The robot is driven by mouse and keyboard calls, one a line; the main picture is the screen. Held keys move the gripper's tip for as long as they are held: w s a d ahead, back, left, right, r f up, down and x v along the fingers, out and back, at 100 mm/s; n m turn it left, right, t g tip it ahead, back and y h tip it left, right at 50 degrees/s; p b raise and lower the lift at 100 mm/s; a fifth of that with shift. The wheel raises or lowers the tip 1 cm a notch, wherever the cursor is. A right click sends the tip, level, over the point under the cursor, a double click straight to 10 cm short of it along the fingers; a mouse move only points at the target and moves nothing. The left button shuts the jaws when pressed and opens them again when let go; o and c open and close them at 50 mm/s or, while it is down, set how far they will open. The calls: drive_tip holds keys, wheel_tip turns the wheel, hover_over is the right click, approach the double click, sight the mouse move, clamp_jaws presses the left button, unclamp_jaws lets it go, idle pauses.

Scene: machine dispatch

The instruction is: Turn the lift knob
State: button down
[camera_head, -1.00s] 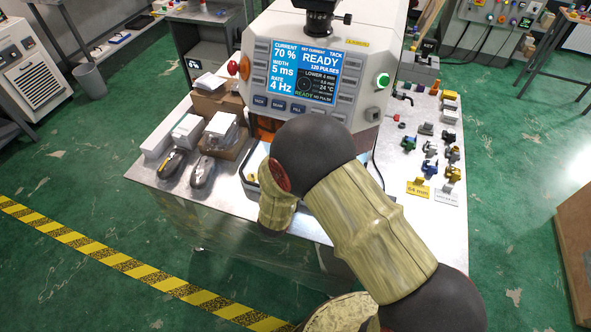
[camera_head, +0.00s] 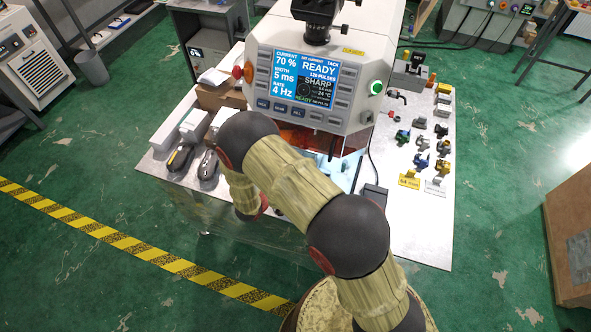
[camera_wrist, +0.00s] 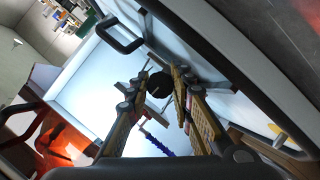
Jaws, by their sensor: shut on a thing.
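In the wrist view a dark round knob (camera_wrist: 159,86), which I take to be the lift knob, sits between the fingers of my gripper (camera_wrist: 161,77). The fingers are closed in on both sides of it. In the head view my own arm and the machine hide the gripper and the knob. The white machine (camera_head: 352,62) stands on the table, and its screen (camera_head: 301,79) reads READY and SHARP.
The metal table (camera_head: 425,237) carries small boxes (camera_head: 194,124) and two dark handheld devices (camera_head: 208,164) at left. Several small clamp-like parts (camera_head: 421,160) stand at right. A black handle (camera_wrist: 122,36) is near the gripper in the wrist view.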

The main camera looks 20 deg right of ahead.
drive_tip(key=shift+a, duration=0.1)
idle(0.3)
drive_tip(key=c, duration=1.7)
unclamp_jaws()
drive_tip(key=shift+w, duration=0.1)
drive_tip(key=shift+o, duration=0.7)
drive_tip(key=v, duration=1.2)
drive_tip(key=shift+w, duration=0.1)
